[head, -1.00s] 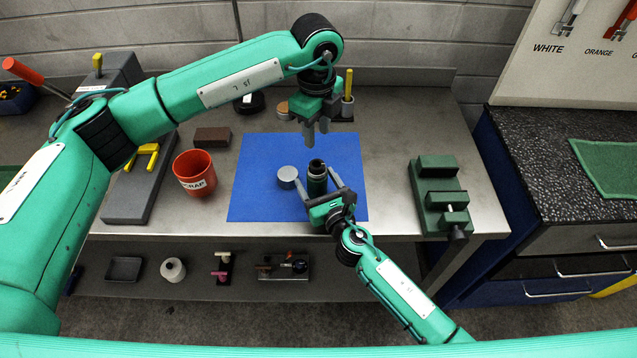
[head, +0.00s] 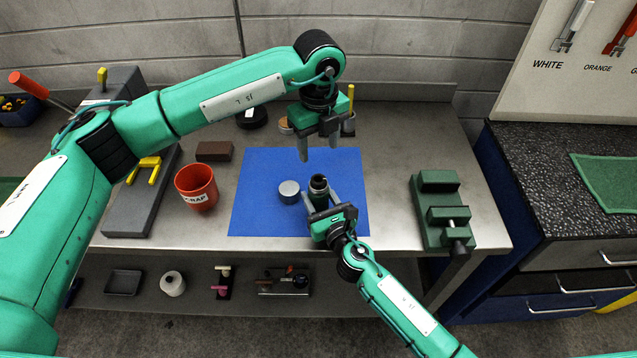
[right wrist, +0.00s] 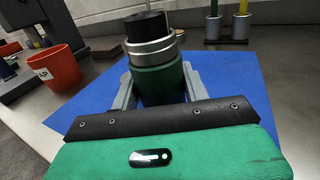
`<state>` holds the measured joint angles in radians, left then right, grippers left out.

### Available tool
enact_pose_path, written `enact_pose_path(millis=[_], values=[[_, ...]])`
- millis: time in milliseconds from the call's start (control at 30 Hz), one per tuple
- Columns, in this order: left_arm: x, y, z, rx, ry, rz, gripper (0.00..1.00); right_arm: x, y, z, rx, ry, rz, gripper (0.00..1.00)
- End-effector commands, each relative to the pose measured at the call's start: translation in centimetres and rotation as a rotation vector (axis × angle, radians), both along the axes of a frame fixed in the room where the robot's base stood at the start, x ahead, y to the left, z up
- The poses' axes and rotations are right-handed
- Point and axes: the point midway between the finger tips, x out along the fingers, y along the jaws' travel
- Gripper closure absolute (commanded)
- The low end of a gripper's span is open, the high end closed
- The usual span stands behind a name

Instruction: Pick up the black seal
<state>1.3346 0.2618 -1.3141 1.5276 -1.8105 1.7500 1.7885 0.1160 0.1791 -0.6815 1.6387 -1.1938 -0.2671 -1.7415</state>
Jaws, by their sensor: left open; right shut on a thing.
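A green cylinder (right wrist: 160,82) with a metal neck (right wrist: 150,50) and a black top (right wrist: 145,24) stands upright over the blue mat (head: 262,215). My right gripper (head: 321,195) is shut on its green body from the front. My left gripper (head: 319,148) is open and empty, pointing down above and behind the cylinder. No piece is plainly the black seal; a round black item (head: 251,117) lies at the back, partly behind my left arm. I cannot tell if that is the seal or a dish holding it.
A grey disc (head: 289,192) lies on the mat left of the cylinder. A red scrap cup (head: 196,187) and brown block (head: 214,151) stand further left. A green vise (head: 441,215) stands right. Holders with a yellow rod (head: 350,100) are behind my left gripper.

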Motion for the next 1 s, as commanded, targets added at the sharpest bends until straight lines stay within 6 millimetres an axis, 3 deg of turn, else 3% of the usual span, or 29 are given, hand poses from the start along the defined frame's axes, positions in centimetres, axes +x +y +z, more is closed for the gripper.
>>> enact_pose_path(millis=[1000], values=[[0.2,-0.1,1.1,0.001,-0.001,-1.641,0.43,0.0,0.0,0.0,0.000,0.001,0.000,0.98]])
